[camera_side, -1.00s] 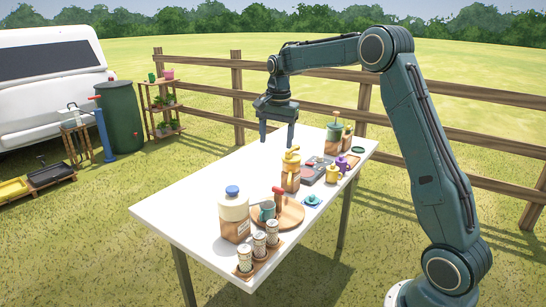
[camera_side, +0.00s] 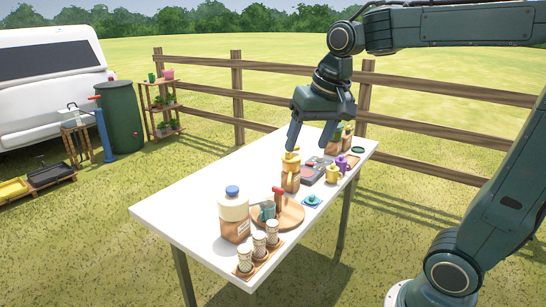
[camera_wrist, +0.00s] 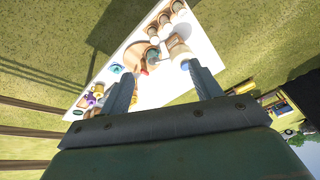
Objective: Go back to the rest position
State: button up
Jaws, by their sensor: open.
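My gripper (camera_side: 309,136) hangs above the far half of the white table (camera_side: 185,205), its two fingers apart and nothing between them. In the side view its fingertips appear just above and around the top of the jar with a yellow lid (camera_side: 290,175); whether they touch it I cannot tell. In the wrist view my gripper (camera_wrist: 160,85) shows both fingers spread, with the table (camera_wrist: 140,100) beyond them.
A blue-capped jar (camera_side: 234,215), a round wooden tray (camera_side: 292,213) with a mug (camera_side: 267,211), and several shakers (camera_side: 259,245) stand on the near half. A yellow pot (camera_side: 333,172) and purple pot (camera_side: 343,162) stand at right. The table's left side is clear.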

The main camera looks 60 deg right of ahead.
jog(key=s+a+f+n+t, duration=0.1)
jog(key=s+a+f+n, duration=0.1)
jog(key=s, duration=0.4)
jog(key=s+a+f+n, duration=0.2)
jog(key=s+n, duration=0.2)
jog(key=s, duration=0.2)
jog(key=shift+s+a+f+t+y, duration=0.3)
jog(key=shift+s+f+t, duration=0.05)
jog(key=shift+t, duration=0.05)
